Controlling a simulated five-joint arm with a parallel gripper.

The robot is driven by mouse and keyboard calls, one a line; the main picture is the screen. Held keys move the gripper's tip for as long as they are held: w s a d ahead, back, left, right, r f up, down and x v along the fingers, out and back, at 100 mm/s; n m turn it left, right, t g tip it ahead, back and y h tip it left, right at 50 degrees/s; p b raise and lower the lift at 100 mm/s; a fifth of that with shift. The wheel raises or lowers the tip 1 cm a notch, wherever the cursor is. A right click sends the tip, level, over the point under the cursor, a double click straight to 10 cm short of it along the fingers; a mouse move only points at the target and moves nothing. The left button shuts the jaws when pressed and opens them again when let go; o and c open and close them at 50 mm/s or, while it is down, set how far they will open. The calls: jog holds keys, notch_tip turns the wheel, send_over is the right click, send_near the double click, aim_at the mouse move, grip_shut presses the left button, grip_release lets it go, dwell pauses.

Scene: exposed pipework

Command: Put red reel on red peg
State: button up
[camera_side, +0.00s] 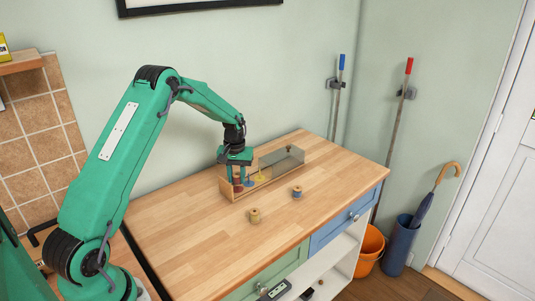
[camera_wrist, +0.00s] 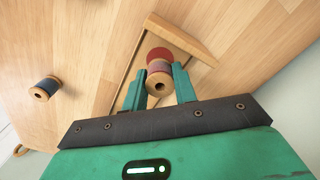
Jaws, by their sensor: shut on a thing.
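My gripper (camera_side: 237,177) is low over the left end of the wooden rack (camera_side: 236,197). In the wrist view its two fingers (camera_wrist: 161,88) are shut on the red reel (camera_wrist: 159,77), a wooden spool whose thread looks dull and dark here. The reel's holed wooden end faces the wrist camera. A red disc (camera_wrist: 157,53) shows just beyond the reel, in line with it. The red peg itself is hidden, and I cannot tell whether the reel is around it or above it.
The rack also has a blue disc (camera_side: 249,182) and a yellow disc (camera_side: 261,177), with a grey translucent box (camera_side: 282,161) at its right. The front worktop is clear.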

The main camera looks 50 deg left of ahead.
jog(key=shift+f, duration=1.15)
jog(key=o, duration=1)
notch_tip(320, 180, up, 8)
jog(key=shift+f, duration=0.25)
jog(key=shift+r, duration=0.1)
jog(key=shift+r, duration=0.1)
dwell(0.4)
